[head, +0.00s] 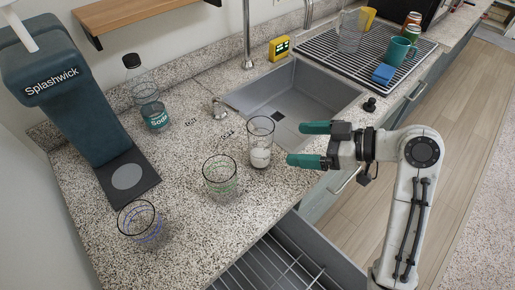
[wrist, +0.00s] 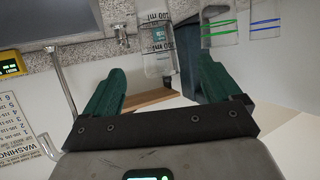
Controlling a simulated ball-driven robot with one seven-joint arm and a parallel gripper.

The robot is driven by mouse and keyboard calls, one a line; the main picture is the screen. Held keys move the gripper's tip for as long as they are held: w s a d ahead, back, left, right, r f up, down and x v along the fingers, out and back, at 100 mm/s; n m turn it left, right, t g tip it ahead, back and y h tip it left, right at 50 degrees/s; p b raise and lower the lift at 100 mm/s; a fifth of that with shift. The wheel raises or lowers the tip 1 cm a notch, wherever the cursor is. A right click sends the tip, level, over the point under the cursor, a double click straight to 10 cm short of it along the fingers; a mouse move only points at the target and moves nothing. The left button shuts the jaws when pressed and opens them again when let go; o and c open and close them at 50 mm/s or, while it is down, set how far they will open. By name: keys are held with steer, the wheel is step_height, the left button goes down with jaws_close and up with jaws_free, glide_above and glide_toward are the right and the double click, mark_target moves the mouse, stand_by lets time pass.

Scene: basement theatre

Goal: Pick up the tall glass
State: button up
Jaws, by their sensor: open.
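The tall glass (head: 260,142) is clear with a dark rim and a whitish lower part. It stands upright on the speckled counter, left of the sink's near corner. My gripper (head: 297,144) is open, with its two green fingers pointing left at the glass from a short distance to its right. In the wrist view the tall glass (wrist: 157,50) shows beyond and between the open fingers (wrist: 161,72), with markings on its side. The fingers appear apart from it, and nothing is between them.
A green-lined glass (head: 220,175) stands just left of the tall glass, and a blue-lined glass (head: 139,220) farther left. A soda bottle (head: 148,95) and a Splashwick dispenser (head: 75,95) stand behind. An open drawer (head: 275,265) lies below the counter edge. The sink (head: 290,95) is behind my gripper.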

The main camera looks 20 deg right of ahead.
mark_target(271, 148)
steer(key=f, duration=0.1)
steer(key=f+b, duration=0.2)
steer(key=shift+w+f, duration=0.2)
steer(key=shift+w, duration=0.05)
steer(key=shift+w+f+b, duration=0.1)
steer(key=shift+f+b, duration=0.05)
steer(key=shift+b, duration=0.2)
steer(key=x, duration=0.5)
steer(key=shift+a, duration=0.1)
steer(key=x, duration=0.2)
steer(key=r+p+x, duration=0.1)
steer(key=x, duration=0.1)
steer(key=shift+w+a+f, duration=0.1)
steer(key=shift+w+a, duration=0.15)
steer(key=shift+w, duration=0.15)
steer(key=shift+w+a+f, duration=0.25)
steer(key=shift+w+a, duration=0.05)
steer(key=shift+w, duration=0.05)
steer(key=shift+c, duration=0.5)
steer(key=c, duration=1.2)
